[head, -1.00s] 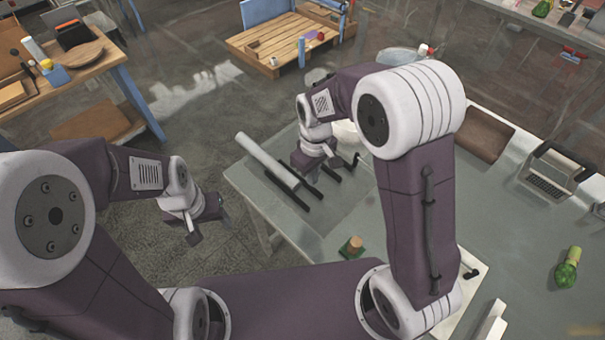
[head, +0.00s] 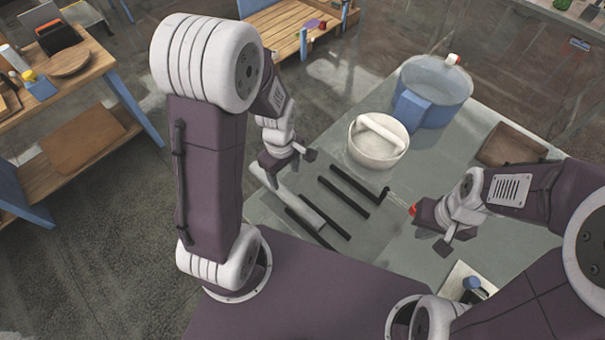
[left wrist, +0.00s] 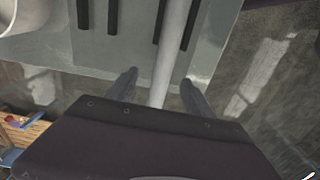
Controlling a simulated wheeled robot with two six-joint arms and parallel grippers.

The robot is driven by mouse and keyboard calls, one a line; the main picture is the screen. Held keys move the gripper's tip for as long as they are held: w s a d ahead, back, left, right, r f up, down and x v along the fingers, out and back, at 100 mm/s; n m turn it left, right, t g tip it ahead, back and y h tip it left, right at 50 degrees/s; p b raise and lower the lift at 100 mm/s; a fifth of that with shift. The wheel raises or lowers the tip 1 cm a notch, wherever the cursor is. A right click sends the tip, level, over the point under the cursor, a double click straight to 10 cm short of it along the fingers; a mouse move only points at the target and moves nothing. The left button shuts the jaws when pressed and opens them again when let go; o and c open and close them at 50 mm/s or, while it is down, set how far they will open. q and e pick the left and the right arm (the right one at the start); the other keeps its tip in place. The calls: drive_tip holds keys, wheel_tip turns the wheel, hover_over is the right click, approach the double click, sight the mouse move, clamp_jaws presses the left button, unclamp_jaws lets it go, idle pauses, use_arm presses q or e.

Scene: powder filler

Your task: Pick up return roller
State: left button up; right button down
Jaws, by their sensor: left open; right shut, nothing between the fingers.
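The return roller, a pale grey cylinder (head: 307,210), lies at the left edge of the grey table beside black bars. Its far end passes under my left gripper. My left gripper (head: 288,162) is open above that end. In the left wrist view the roller (left wrist: 174,50) runs lengthwise between the spread fingers (left wrist: 158,88), and its near end is hidden by the gripper body. I cannot tell how high the fingers are above it. My right gripper (head: 443,246) is shut and empty over the table, to the right of the bars.
Black bars (head: 345,190) lie next to the roller. A white pot (head: 372,160) with a white cylinder across its top and a blue container (head: 445,95) stand behind. Bare floor lies left of the table.

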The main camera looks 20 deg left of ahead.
sight(285, 192)
use_arm(q)
drive_tip(key=shift+s+a+f, duration=0.1)
drive_tip(key=shift+a+f, duration=0.1)
drive_tip(key=shift+s, duration=0.25)
drive_tip(key=shift+s+d, duration=0.2)
drive_tip(key=shift+s, duration=0.1)
wheel_tip(285, 192, down, 3)
drive_tip(key=shift+f, duration=0.15)
drive_tip(key=shift+w+a+f, duration=0.1)
drive_tip(key=shift+w+f, duration=0.15)
drive_tip(key=shift+f, duration=0.15)
drive_tip(key=f, duration=0.3)
drive_tip(key=f+p, duration=0.1)
drive_tip(key=shift+s+d+f, duration=0.2)
drive_tip(key=shift+d+f, duration=0.05)
drive_tip(key=shift+w+a+f, duration=0.1)
drive_tip(key=shift+w+f, duration=0.05)
drive_tip(key=shift+w, duration=0.05)
drive_tip(key=shift+s, duration=0.1)
drive_tip(key=c, duration=1.1)
clamp_jaws()
use_arm(e)
drive_tip(key=shift+d+r, duration=0.25)
drive_tip(key=shift+r, duration=0.25)
drive_tip(key=shift+d+r, duration=0.25)
drive_tip(key=shift+r, duration=0.2)
